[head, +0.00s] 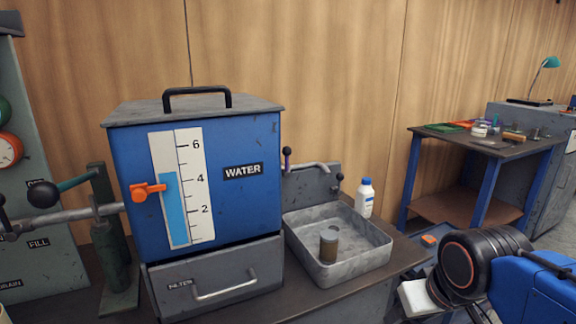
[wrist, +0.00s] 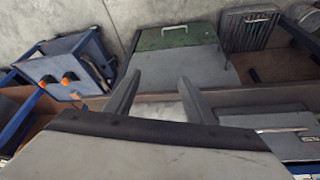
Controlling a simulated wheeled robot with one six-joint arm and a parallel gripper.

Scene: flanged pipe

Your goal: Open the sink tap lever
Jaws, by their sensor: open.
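The grey sink (head: 345,262) stands on the bench to the right of the blue water tank. Its tap spout (head: 312,167) reaches out at the back of the sink. A short lever with a dark ball knob (head: 338,178) stands up at the right of the sink's back panel. Another dark knob on a purplish stem (head: 287,153) rises beside the tank; I cannot tell which of the two is the tap lever. My gripper (wrist: 160,92) is open and empty in the wrist view, with its two fingers apart. The tap is not recognisable there.
The water tank (head: 210,165) stands left of the sink. A brownish cup (head: 329,245) stands in the basin and a white bottle (head: 365,198) stands beside it. A blue-legged table (head: 487,143) stands at the right. The space above the basin looks clear.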

